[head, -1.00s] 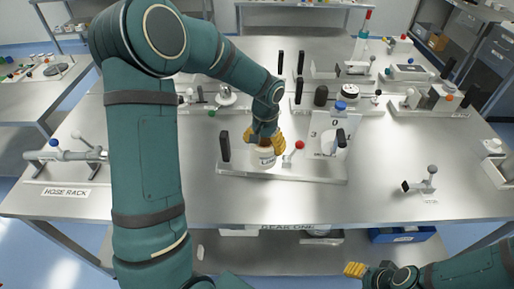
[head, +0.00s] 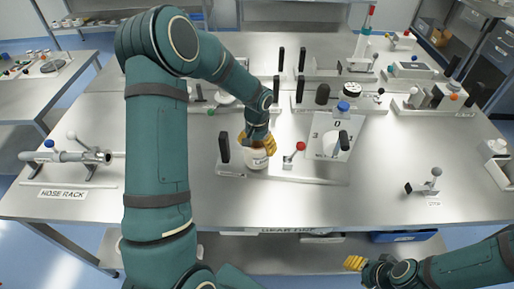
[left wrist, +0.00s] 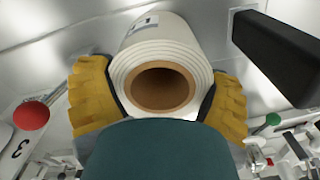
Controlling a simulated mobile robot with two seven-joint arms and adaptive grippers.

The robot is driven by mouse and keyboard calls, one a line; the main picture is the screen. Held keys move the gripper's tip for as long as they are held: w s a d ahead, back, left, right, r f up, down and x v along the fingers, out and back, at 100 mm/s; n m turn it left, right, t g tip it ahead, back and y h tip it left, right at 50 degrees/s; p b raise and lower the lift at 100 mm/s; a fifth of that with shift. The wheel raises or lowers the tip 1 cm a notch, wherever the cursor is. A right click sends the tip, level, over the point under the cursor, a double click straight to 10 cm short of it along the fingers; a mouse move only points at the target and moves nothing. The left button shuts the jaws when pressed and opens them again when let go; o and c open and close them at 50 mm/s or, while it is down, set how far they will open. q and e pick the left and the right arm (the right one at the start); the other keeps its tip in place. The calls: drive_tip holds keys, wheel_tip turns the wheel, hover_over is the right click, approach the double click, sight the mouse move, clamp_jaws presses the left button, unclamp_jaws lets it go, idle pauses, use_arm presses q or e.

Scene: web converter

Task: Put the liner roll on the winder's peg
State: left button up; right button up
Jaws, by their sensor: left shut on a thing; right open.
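The liner roll (head: 257,160) is white with a brown hollow core and a printed label. My left gripper (head: 257,143) is shut on it, with yellow fingers on opposite sides. In the left wrist view I look into the open core of the roll (left wrist: 145,38). The roll is over or on a long metal base (head: 315,180), between a black upright (head: 223,149) and a red-knobbed lever (head: 293,158). I cannot tell whether it touches the base. I cannot make out the winder's peg for certain. My right gripper (head: 354,263) is open and empty, low at the table's front.
A dial panel (head: 318,127) marked with numbers stands right of the roll. A hose rack (head: 70,160) is at the left. A small stand (head: 425,186) is at the right. Other fixtures crowd the back. The front right tabletop is mostly free.

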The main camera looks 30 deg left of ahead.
use_arm(q)
drive_tip(key=shift+w+f, duration=0.1)
drive_tip(key=shift+f, duration=0.55)
drive_tip(key=o, duration=1.1)
drive_tip(key=shift+f, duration=0.1)
drive_tip(key=shift+r, duration=0.2)
wheel_tip(320, 180, up, 12)
